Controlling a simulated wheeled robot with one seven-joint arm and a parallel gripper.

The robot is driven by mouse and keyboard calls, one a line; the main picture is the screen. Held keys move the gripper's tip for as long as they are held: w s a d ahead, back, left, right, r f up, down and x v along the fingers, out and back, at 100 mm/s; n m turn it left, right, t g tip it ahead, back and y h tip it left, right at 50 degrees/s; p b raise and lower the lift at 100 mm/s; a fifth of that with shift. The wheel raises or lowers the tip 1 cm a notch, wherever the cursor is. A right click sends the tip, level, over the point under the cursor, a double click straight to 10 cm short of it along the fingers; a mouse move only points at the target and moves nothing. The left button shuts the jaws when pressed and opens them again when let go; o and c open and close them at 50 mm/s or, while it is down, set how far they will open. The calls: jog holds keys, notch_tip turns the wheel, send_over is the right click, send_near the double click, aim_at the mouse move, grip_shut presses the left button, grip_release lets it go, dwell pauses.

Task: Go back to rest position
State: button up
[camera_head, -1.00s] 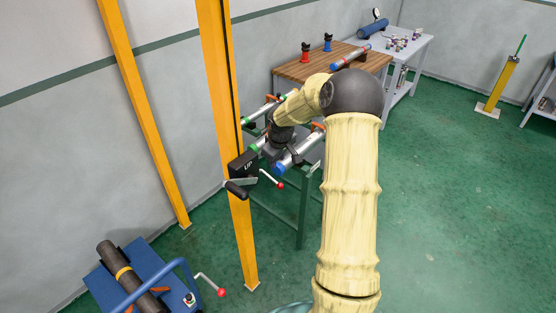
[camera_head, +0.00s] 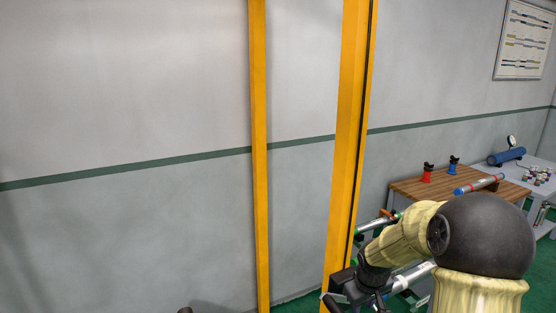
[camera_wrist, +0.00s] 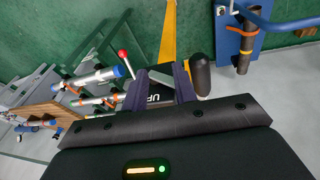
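My gripper (camera_head: 352,292) is at the bottom of the head view, close to the yellow post (camera_head: 346,150), partly cut off by the frame edge. In the wrist view, my gripper (camera_wrist: 158,92) has its two dark fingers apart. A black box marked UP (camera_wrist: 160,94) shows between and beyond them. I cannot tell whether the fingers touch it. A black handle (camera_wrist: 199,75) stands just right of the right finger, and a red-knobbed lever (camera_wrist: 125,60) is to the left. I see nothing held in the fingers.
Pipes in vises (camera_wrist: 98,78) lie left of my gripper in the wrist view. A wooden bench (camera_head: 450,190) stands behind my arm. A second yellow post (camera_head: 259,150) stands by the wall.

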jog(key=s+a+r+m, duration=0.1)
jog(key=s+a, duration=0.2)
jog(key=s, duration=0.6)
jog(key=s+a+r+m, duration=0.1)
jog(key=s+a, duration=0.3)
jog(key=s, duration=0.5)
jog(key=shift+m+y, duration=0.4)
jog(key=shift+m, duration=0.4)
jog(key=shift+a, duration=0.1)
jog(key=shift+w, duration=0.1)
